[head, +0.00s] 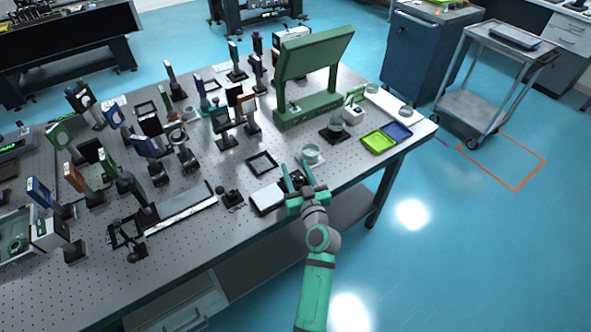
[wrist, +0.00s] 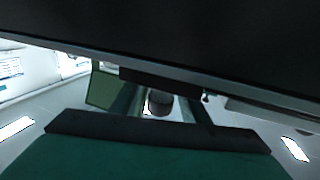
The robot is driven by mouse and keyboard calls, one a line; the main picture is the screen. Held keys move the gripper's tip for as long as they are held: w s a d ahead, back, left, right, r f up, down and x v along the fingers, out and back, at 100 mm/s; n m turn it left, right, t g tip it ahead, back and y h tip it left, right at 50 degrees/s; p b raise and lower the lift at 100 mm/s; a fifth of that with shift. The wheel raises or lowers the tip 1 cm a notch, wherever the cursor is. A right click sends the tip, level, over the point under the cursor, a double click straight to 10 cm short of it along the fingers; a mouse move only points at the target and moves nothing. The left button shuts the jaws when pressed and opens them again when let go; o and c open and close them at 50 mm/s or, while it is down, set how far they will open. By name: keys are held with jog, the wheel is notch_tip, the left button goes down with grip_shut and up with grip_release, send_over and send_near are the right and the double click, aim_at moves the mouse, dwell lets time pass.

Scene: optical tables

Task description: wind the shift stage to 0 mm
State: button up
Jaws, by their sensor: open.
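A low stage with a pale flat top (head: 266,198) sits near the front edge of the table; it looks like the shift stage, but no scale or reading is legible. My gripper (head: 298,172) is just right of it, low over the table, with its fingers apart and pointing away from the front edge. In the wrist view a short dark-grey round part (wrist: 160,102) shows between the green fingers; it looks like a knob. I cannot tell whether the fingers touch it. A large dark surface fills the top of the wrist view.
A pale cup-like part (head: 312,153) stands just beyond my gripper. A square black frame (head: 262,162) and a small dark mount (head: 231,198) are to the left. Green (head: 378,142) and blue (head: 397,131) trays lie to the right. Many optics mounts crowd the left and back.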

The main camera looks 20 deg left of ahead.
jog(key=shift+c, duration=0.7)
grip_shut()
jog(key=c, duration=0.9)
grip_release()
jog(key=shift+a+n+g+y, duration=0.1)
jog(key=shift+n+g+y, duration=0.3)
jog(key=shift+y, duration=0.1)
jog(key=n+g+y, duration=0.3)
jog(key=g, duration=0.1)
jog(key=shift+s+a+n+y, duration=0.3)
jog(key=shift+s, duration=0.05)
jog(key=n+g, duration=0.1)
jog(key=g+y, duration=0.1)
jog(key=shift+s+a+n+g, duration=0.3)
jog(key=shift+s+n, duration=0.1)
jog(key=n+g+y, duration=0.1)
jog(key=g, duration=0.1)
jog(key=s+n+g, duration=0.1)
jog(key=n+g, duration=0.1)
jog(key=shift+g+y, duration=0.3)
jog(key=shift+y, duration=0.1)
jog(key=shift+s+n+g, duration=0.2)
jog(key=shift+n+g, duration=0.25)
jog(key=shift+g, duration=0.25)
jog(key=shift+s+n+g, duration=0.15)
jog(key=shift+n+g, duration=0.3)
jog(key=shift+g, duration=0.25)
jog(key=shift+a+f, duration=0.1)
